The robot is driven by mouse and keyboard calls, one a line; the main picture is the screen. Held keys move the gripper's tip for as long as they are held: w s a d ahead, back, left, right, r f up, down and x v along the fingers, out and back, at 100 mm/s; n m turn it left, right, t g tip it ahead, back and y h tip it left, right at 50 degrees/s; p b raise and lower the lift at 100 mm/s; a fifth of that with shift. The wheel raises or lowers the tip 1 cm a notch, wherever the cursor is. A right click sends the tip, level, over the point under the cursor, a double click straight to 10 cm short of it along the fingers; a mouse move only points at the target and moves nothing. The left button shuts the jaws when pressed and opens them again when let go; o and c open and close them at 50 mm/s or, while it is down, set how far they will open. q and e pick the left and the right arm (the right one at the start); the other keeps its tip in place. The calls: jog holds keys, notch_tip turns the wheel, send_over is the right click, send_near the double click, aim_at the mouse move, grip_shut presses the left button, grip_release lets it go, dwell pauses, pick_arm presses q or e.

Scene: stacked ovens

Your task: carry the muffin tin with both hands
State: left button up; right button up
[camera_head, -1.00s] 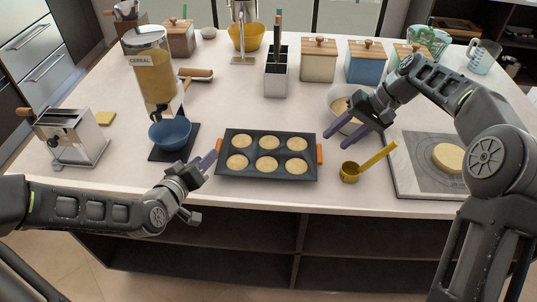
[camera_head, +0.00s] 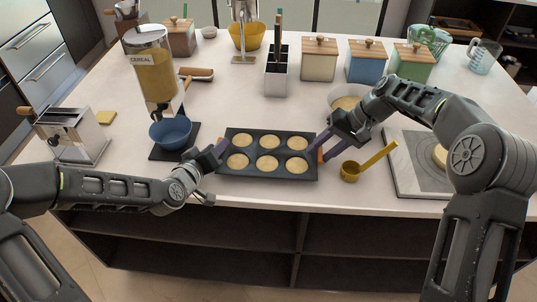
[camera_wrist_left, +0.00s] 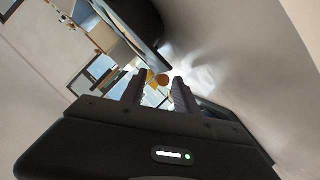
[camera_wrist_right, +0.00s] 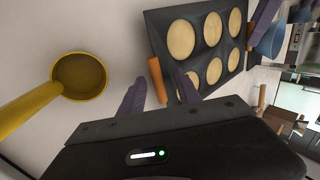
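The dark muffin tin (camera_head: 268,177) lies flat on the counter with several pale filled cups; it also shows in the right wrist view (camera_wrist_right: 158,36). Its right orange handle (camera_wrist_right: 157,80) lies between the spread fingers of my right gripper (camera_wrist_right: 160,92), which is open and does not appear closed on it. In the head view my right gripper (camera_head: 318,146) is at the tin's right end. My left gripper (camera_head: 216,156) is at the tin's left end and hides the left handle. Its fingers are apart in the left wrist view (camera_wrist_left: 158,90); whether the handle is between them is unclear.
A yellow ladle (camera_head: 350,171) lies right of the tin, close to my right gripper. A bowl (camera_head: 342,98) stands behind that gripper. A blue bowl (camera_head: 172,134) under the cereal dispenser (camera_head: 153,72) is left of the tin. A board (camera_head: 405,170) lies at right.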

pick_arm(q)
grip_shut()
pick_arm(e)
jog(key=c, duration=0.7)
grip_shut()
pick_arm(q)
jog(key=shift+s+f, duration=0.1)
